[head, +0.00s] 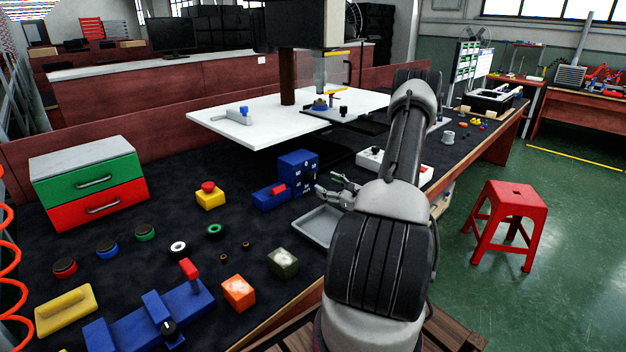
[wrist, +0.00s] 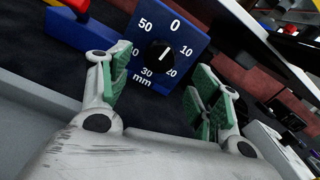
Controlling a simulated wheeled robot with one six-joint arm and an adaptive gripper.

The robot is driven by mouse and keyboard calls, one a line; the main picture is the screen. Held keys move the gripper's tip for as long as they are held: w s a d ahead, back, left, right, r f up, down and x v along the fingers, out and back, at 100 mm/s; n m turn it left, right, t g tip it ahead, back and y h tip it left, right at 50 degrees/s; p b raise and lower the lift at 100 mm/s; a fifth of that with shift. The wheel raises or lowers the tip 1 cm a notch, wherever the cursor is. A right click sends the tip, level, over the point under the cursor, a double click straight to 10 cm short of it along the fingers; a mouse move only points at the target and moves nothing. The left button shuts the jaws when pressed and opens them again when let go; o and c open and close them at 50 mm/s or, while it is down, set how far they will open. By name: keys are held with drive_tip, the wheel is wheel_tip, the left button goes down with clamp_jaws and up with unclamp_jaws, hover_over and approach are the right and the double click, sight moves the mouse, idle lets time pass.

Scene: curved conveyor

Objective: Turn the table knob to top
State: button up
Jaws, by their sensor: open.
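The table knob (wrist: 159,57) is a small black dial on an upright blue panel (wrist: 188,35) marked in mm, with 0, 10, 20, 30 and 50 readable. A white line on the knob points up and slightly right, roughly toward the 0. In the head view the blue panel (head: 298,168) stands on the dark table, and its dial face is hard to make out. My gripper (wrist: 160,88) is open and empty, with green pads either side of the knob in the wrist view, apart from it. In the head view my gripper (head: 339,191) is just right of the blue panel.
A grey tray (head: 321,226) lies just below my gripper. A white control box (head: 372,160) stands to the right. A blue base with a red part (head: 278,190) is left of the panel. A white worktable (head: 262,127) stands behind.

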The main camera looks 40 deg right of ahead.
sight(315, 179)
drive_tip(key=shift+w+m, duration=0.15)
drive_tip(key=shift+m, duration=0.25)
drive_tip(key=shift+w+a, duration=0.1)
drive_tip(key=shift+w, duration=0.15)
drive_tip(key=w, duration=0.4)
drive_tip(key=w+a, duration=0.1)
drive_tip(key=w, duration=0.2)
drive_tip(key=shift+w, duration=0.1)
drive_tip(key=shift+c, duration=0.5)
